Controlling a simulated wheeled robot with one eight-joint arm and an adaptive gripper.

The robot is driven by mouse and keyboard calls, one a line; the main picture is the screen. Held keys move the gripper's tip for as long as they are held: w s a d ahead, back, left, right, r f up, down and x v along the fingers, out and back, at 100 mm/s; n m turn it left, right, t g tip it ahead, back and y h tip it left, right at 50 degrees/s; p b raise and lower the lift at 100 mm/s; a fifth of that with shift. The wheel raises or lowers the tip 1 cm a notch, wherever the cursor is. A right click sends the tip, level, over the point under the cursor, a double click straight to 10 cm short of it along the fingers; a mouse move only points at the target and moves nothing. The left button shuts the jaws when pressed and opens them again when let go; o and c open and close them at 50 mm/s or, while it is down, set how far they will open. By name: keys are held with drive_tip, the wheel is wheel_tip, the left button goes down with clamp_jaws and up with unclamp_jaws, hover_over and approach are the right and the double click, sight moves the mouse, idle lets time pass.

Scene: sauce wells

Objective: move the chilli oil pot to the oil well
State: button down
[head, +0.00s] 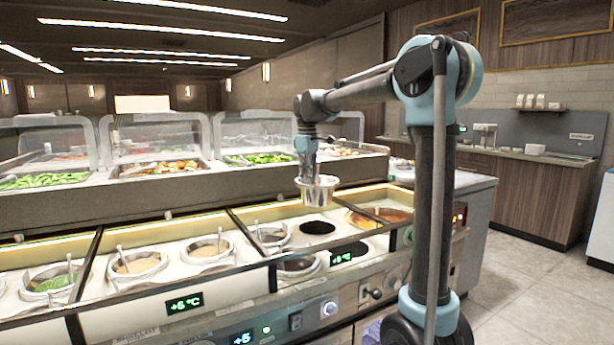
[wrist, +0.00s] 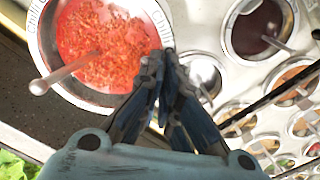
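The chilli oil pot (head: 318,193) is a round metal pot, held up above the sauce counter and close to upright. In the wrist view its metal rim (wrist: 157,22) surrounds red, flaky chilli (wrist: 103,45), with a ladle handle sticking out at left. My gripper (head: 309,178) is shut on the pot's rim; its fingertips (wrist: 165,62) meet at the near right edge. I cannot read which is the oil well.
Several filled sauce pots with ladles stand around, including a green one (head: 52,284) and a pale one (head: 137,264). A dark divider bar (head: 258,248) crosses the counter. Salad trays under clear guards (head: 155,138) stand behind on a raised ledge.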

sight(308, 195)
wheel_tip(308, 195, down, 17)
idle(2.3)
drive_tip(key=shift+s+f, duration=0.15)
drive_tip(key=shift+f, duration=0.25)
idle(0.7)
drive_tip(key=c, duration=1.7)
unclamp_jaws()
drive_tip(key=o, duration=0.6)
drive_tip(key=shift+r, duration=5.5)
